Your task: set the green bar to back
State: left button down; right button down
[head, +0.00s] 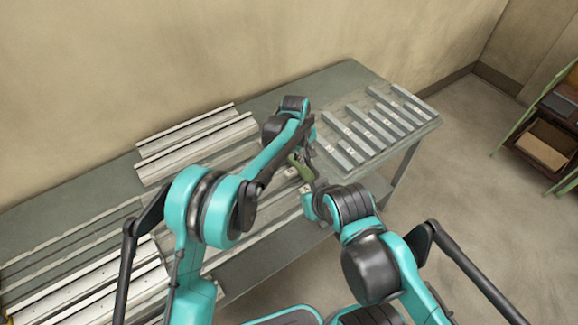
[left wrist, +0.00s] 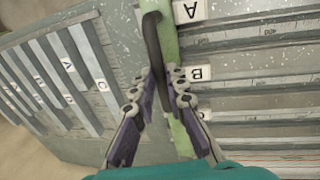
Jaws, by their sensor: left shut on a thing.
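The green bar (left wrist: 165,45) runs top to bottom through the left wrist view, along the ends of the lettered rails. My left gripper (left wrist: 165,75) is shut on it, with one finger on each side. A dark curved strip lies along the bar's left side near the fingers; I cannot tell what it belongs to. In the head view a short part of the green bar (head: 302,168) shows at my left gripper, and the arms hide the rest. My right arm reaches to the same area in the head view, but its fingertips cannot be made out.
Long grey rails (head: 200,135) lie on the bench (head: 345,78) at the left. White labels A (left wrist: 188,11) and B (left wrist: 198,73) mark rails beside the bar. Several labelled bars (head: 365,125) lie in a row at the bench's right end. A shelf (head: 545,145) stands far right.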

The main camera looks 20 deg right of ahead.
pick_arm(q)
jog(key=w+d, duration=0.1)
jog(key=d, duration=0.5)
jog(key=shift+w+d, duration=0.15)
jog(key=shift+w, duration=0.25)
pick_arm(e)
jog(key=shift+w+d+r, duration=0.1)
jog(key=shift+d+r, duration=0.2)
jog(key=shift+r, duration=0.05)
pick_arm(q)
jog(key=shift+r, duration=0.1)
jog(key=c, duration=1.6)
grip_release()
jog(key=shift+c, duration=0.2)
jog(key=shift+o, duration=0.5)
jog(key=shift+d, duration=0.15)
pick_arm(e)
jog(key=shift+d, duration=0.2)
pick_arm(q)
notch_tip(320, 180, up, 12)
jog(key=a, duration=0.2)
jog(key=shift+s+a+f, duration=0.15)
jog(key=shift+s+f, duration=0.05)
jog(key=shift+s, duration=0.1)
pick_arm(e)
jog(key=shift+a, duration=0.1)
